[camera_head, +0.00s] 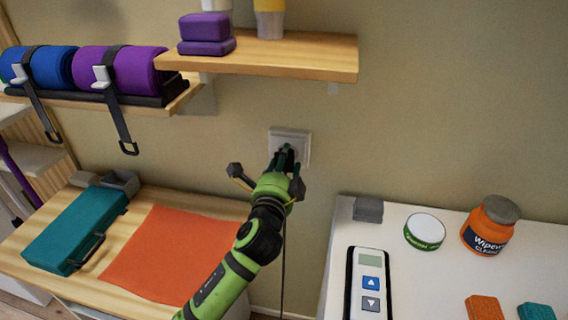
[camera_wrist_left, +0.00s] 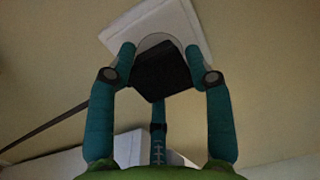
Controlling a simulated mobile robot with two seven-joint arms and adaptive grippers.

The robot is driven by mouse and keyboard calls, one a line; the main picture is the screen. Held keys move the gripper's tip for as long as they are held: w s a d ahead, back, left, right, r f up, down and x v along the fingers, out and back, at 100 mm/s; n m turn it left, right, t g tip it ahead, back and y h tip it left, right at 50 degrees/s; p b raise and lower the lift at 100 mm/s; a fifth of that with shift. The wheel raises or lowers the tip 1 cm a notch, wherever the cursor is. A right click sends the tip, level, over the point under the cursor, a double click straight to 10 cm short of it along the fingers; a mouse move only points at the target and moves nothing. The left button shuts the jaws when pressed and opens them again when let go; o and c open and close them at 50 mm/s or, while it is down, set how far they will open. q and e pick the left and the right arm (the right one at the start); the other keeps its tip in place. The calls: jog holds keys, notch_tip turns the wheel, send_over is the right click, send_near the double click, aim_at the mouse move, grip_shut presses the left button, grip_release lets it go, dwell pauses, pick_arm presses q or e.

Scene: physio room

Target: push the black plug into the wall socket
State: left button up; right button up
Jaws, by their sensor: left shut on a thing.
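The wall socket (camera_head: 303,141) is a white square plate on the beige wall below the shelf. My left gripper (camera_head: 286,156) is in front of it and covers much of its middle. In the left wrist view the black plug (camera_wrist_left: 163,72) sits between the teal fingertips of my left gripper (camera_wrist_left: 160,52), which is shut on it. The plug lies against the round recess of the socket plate (camera_wrist_left: 152,22); I cannot tell how deep it is. The plate looks tilted in that view. My right gripper is in neither view.
A wooden shelf (camera_head: 290,57) with purple blocks (camera_head: 207,34) is above. Below left, a wooden top (camera_head: 35,240) carries a teal case (camera_head: 75,230) and orange cloth (camera_head: 160,255). A white top (camera_head: 430,285) at right holds several items. A dark cable (camera_head: 283,265) hangs down.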

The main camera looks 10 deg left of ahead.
pick_arm(q)
jog(key=shift+w, duration=0.35)
jog(key=o, duration=1.2)
jog(key=shift+c, duration=0.2)
jog(key=s, duration=1.2)
jog(key=shift+f, duration=0.15)
